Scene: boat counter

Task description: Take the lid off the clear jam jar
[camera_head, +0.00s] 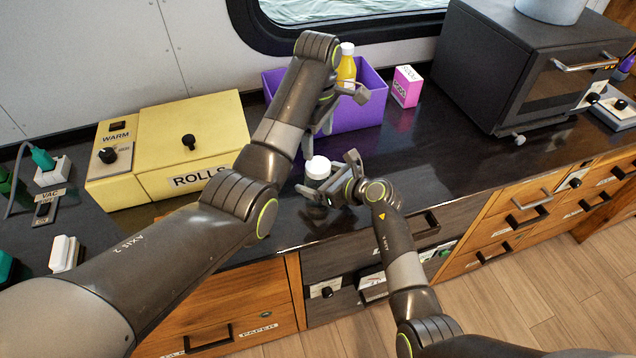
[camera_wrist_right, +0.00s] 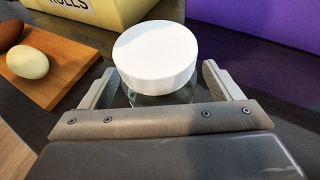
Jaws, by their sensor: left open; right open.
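The clear jam jar stands upright on the dark counter with its white lid (camera_head: 318,167) on. In the right wrist view the lid (camera_wrist_right: 156,50) is large, and a strip of the jar's clear glass (camera_wrist_right: 160,98) shows below it. My right gripper (camera_head: 331,177) is open at the jar, one finger on each side, at about the height of the glass just under the lid. Gaps show between fingers and jar. My left gripper (camera_head: 336,116) is open above and behind the jar, pointing down, partly hidden by its own wrist.
A purple bin (camera_head: 362,112) with a yellow bottle (camera_head: 347,68) stands behind the jar. A yellow ROLLS box (camera_head: 215,135) is at left, a pink box (camera_head: 407,86) and dark oven (camera_head: 500,70) at right. Eggs lie on a wooden board (camera_wrist_right: 60,72). Counter right of the jar is clear.

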